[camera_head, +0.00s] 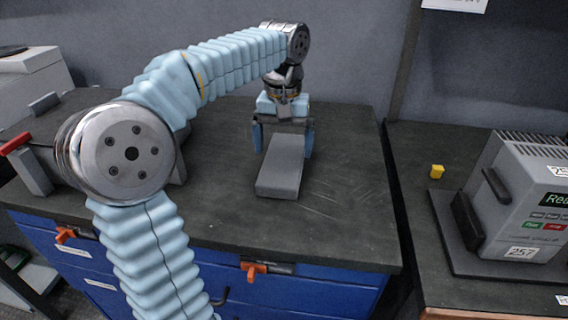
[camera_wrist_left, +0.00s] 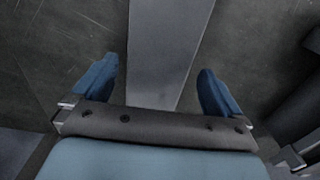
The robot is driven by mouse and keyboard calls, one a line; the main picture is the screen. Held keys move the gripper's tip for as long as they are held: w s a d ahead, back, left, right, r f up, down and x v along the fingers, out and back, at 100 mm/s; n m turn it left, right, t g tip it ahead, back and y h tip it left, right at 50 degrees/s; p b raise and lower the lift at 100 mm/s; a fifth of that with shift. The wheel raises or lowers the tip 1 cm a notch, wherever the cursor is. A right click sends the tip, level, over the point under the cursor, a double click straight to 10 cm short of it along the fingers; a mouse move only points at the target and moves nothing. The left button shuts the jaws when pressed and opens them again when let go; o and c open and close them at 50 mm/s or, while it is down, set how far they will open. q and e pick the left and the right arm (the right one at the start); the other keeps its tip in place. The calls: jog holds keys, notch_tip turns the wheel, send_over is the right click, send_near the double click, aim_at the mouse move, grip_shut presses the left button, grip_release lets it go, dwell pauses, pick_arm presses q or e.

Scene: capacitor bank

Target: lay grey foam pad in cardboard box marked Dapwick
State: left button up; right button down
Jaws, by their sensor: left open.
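The grey foam pad (camera_head: 281,168) is a long flat block lying on the dark worktop. My left gripper (camera_head: 283,145) is at the pad's far end, with one blue finger on each side of it. In the left wrist view the pad (camera_wrist_left: 165,50) runs between the fingers of the left gripper (camera_wrist_left: 160,85), with a gap on both sides. The gripper is open and holds nothing. My right gripper is not in view. No cardboard box marked Dapwick is visible in either view.
The dark worktop (camera_head: 345,205) is clear to the right of the pad. A grey device (camera_head: 515,200) labelled 257 stands on the right bench, with a small yellow block (camera_head: 437,171) beside it. A red-handled tool (camera_head: 20,145) is at the left. A wall rises behind.

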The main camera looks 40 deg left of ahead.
aim_at(283, 160)
pick_arm(q)
jog(key=shift+f, duration=1.6)
jog(key=c, duration=0.8)
jog(key=shift+w+r, duration=0.1)
jog(key=shift+r, duration=0.05)
